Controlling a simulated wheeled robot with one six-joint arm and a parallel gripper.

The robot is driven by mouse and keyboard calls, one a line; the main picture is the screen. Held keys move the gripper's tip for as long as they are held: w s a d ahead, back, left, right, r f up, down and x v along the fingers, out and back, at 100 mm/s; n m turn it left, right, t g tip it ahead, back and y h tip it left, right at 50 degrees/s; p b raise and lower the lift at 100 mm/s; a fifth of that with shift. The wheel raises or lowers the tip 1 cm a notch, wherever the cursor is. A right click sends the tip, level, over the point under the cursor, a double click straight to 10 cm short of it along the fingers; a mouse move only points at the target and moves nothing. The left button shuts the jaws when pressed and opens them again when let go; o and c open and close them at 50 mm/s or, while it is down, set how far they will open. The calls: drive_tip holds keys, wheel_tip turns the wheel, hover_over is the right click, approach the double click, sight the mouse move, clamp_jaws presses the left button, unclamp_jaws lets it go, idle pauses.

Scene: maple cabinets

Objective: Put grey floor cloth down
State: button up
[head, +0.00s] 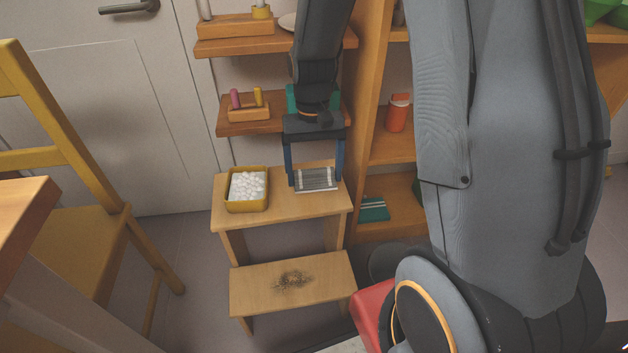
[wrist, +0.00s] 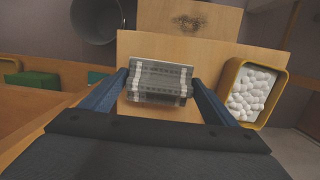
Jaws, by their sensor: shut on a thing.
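The grey floor cloth (head: 316,179) is a folded grey piece with white stripes at the top step of a wooden step stool (head: 283,208). My gripper (head: 315,181) is shut on it, with one blue finger at each side. In the wrist view the cloth (wrist: 160,82) sits between the two fingertips (wrist: 160,88), over the bare wood of the top step. I cannot tell whether its underside touches the step.
A yellow box of white balls (head: 247,190) stands on the top step, left of the cloth. The lower step (head: 292,283) has a dark smudge. A teal striped cloth (head: 374,209) lies on a shelf at right. A yellow chair (head: 75,230) stands at left.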

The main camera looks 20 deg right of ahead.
drive_tip(key=shift+f+b, duration=0.3)
drive_tip(key=shift+f, duration=0.8)
drive_tip(key=shift+f, duration=0.15)
drive_tip(key=o, duration=0.9)
drive_tip(key=shift+o, duration=0.2)
wheel_tip(320, 180, up, 12)
drive_tip(key=w+p, duration=0.2)
drive_tip(key=p, duration=0.3)
drive_tip(key=s+a+r+n+t, duration=0.1)
drive_tip(key=s+a+n, duration=0.1)
drive_tip(key=s+a, duration=0.4)
drive_tip(key=s+a+r+n, duration=0.25)
drive_tip(key=s+a, duration=0.25)
drive_tip(key=a, duration=0.4)
drive_tip(key=s+a+n, duration=0.5)
drive_tip(key=s+a, duration=0.1)
drive_tip(key=s, duration=0.6)
drive_tip(key=shift+s+f+t, duration=0.2)
drive_tip(key=shift+s+t, duration=0.15)
drive_tip(key=shift+t, duration=0.05)
